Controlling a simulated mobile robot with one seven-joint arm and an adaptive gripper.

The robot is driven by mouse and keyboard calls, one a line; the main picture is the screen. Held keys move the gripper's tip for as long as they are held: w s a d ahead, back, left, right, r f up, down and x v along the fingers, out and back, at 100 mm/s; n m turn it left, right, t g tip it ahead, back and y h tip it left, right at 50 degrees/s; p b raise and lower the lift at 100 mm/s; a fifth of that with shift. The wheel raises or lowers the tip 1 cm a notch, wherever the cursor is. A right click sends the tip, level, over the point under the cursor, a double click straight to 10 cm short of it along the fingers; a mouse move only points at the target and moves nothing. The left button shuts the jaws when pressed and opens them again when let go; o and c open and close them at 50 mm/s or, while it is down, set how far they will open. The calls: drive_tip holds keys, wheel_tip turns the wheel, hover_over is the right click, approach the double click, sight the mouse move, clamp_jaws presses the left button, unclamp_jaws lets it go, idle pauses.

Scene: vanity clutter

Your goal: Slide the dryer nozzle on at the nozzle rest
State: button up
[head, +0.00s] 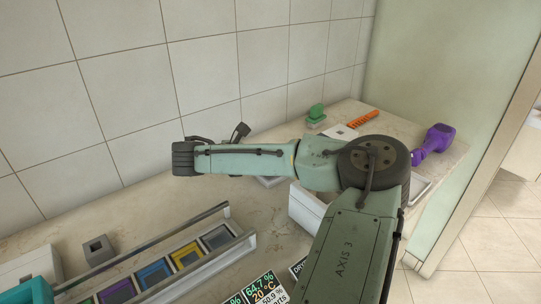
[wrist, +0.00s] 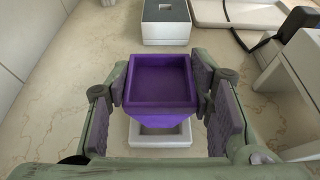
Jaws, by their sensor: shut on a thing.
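A purple, square, hollow piece that looks like the dryer nozzle (wrist: 160,82) is between the fingers of my gripper (wrist: 160,92) in the wrist view. My gripper is shut on it, one finger pad at each side, with its wide open end toward the camera and its walls narrowing downward. Below it is a pale square frame (wrist: 143,139), which may be the nozzle rest. The nozzle's lower end hides part of the frame, and I cannot tell whether they touch. In the head view my arm hides the nozzle.
A grey block with a square hole (wrist: 166,30) stands beyond the nozzle, beside a white tray (wrist: 240,20). A white box (head: 304,206) is close to my arm. A purple object (head: 434,142), a green item (head: 316,115) and an orange comb (head: 363,118) are farther back. A compartment organizer (head: 240,244) is in front.

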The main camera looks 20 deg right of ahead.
drive_tip(key=shift+f+b, duration=0.55)
drive_tip(key=shift+f, duration=0.55)
drive_tip(key=o, duration=1.2)
drive_tip(key=shift+a, duration=0.1)
drive_tip(key=v, duration=1.1)
drive_tip(key=shift+r, duration=0.1)
drive_tip(key=shift+s+a+r, duration=0.15)
drive_tip(key=shift+s+a, duration=0.05)
drive_tip(key=shift+a, duration=0.1)
